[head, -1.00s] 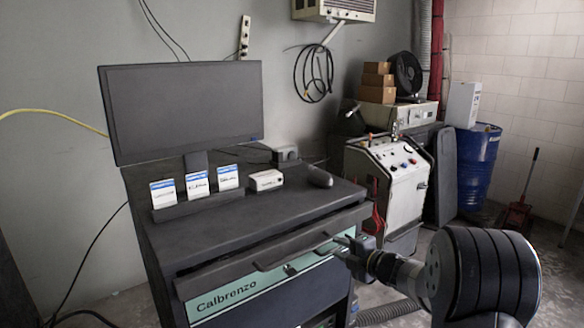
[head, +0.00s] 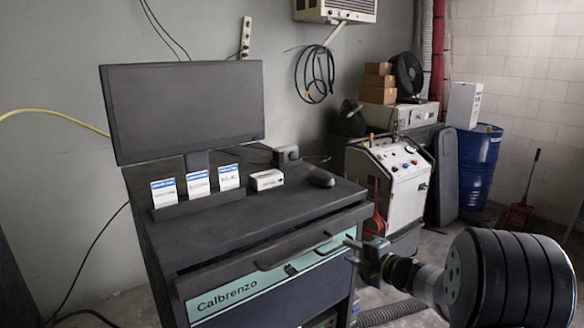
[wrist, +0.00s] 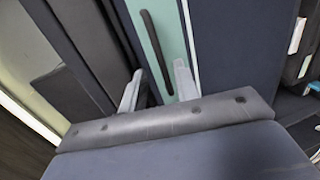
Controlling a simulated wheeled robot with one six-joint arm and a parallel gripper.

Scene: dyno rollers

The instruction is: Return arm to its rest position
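My gripper (head: 352,253) is at the right front corner of the dark cabinet (head: 250,221), in front of its teal drawer front. Its two fingers are apart with nothing between them. In the wrist view my gripper (wrist: 157,84) also shows open, facing the teal panel (wrist: 162,22) and a dark bar handle (wrist: 155,50). The handle lies beyond the fingers and does not look gripped. In the head view the same handle (head: 300,253) is on the drawer front, left of my gripper. The drawer looks slightly pulled out.
On the cabinet stand a monitor (head: 185,110), several small boxes, including a white one (head: 267,180), and a dark mouse (head: 321,177). A white wheeled machine (head: 395,190) and a blue drum (head: 478,165) stand behind my arm.

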